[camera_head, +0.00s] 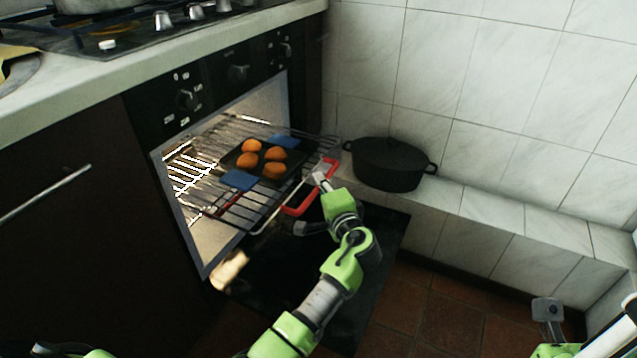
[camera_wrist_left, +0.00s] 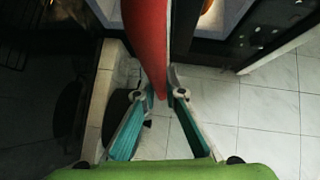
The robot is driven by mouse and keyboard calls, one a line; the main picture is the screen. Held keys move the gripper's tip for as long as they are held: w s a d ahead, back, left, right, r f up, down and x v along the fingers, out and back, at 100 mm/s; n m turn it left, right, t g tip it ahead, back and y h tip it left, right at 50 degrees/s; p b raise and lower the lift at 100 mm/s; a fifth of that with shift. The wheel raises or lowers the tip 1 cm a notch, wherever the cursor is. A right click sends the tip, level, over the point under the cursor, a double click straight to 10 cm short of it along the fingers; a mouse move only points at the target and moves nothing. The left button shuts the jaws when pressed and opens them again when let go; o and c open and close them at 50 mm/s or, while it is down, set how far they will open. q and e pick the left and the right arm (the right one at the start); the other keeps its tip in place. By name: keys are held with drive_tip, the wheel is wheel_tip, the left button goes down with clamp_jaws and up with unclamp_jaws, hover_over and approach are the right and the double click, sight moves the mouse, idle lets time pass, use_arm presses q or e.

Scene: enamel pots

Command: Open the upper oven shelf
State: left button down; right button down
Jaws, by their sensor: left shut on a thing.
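The upper oven shelf (camera_head: 262,210) is a wire rack that sticks partly out of the lit oven. A red strip (camera_head: 302,202) runs along its front edge. My left gripper (camera_head: 321,181) is at this front edge, and in the left wrist view it (camera_wrist_left: 165,98) is shut on the red strip (camera_wrist_left: 149,45), which passes between the fingertips. A dark tray (camera_head: 228,162) with blue end grips and several round orange-brown buns (camera_head: 274,170) rests on the shelf. My right gripper (camera_head: 548,309) shows partly at the lower right, away from the oven; its jaws are unclear.
The oven door (camera_head: 380,222) is folded down below the shelf. A black lidded pot (camera_head: 389,163) stands on the tiled ledge (camera_head: 475,210) just right of the shelf. A counter with a hob (camera_head: 130,38) is above the oven. Open tiled floor (camera_head: 445,310) lies to the right.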

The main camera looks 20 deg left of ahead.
use_arm(q)
drive_tip(key=shift+f, duration=0.1)
drive_tip(key=c, duration=2.1)
unclamp_jaws()
drive_tip(key=v, duration=0.7)
drive_tip(key=shift+s+d, duration=0.2)
